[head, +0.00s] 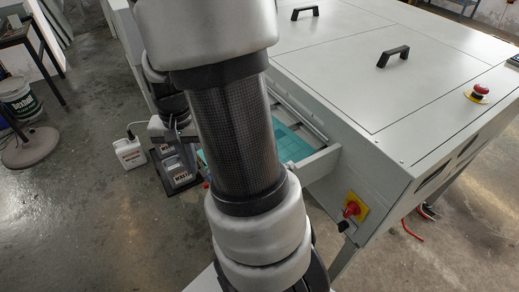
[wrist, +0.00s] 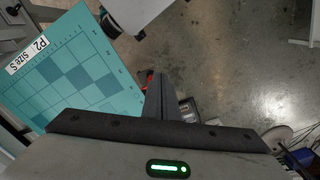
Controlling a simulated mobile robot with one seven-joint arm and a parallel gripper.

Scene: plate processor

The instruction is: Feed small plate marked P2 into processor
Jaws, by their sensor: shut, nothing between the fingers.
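The small teal plate (wrist: 75,65) shows at the left of the wrist view, with a checkered pattern and a white label reading "P2 size S". In the head view a teal surface (head: 290,146) lies at the processor's infeed, partly hidden by my arm; I cannot read a label there. The processor (head: 345,65) is a large light-grey machine at the right.
The processor has black handles (head: 393,56), a red stop button (head: 481,89) and a red-yellow switch (head: 352,207). A white canister (head: 130,153) and black-and-white waste containers (head: 176,172) stand on the floor left of the infeed. A bucket (head: 20,101) stands far left. Open floor lies front left.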

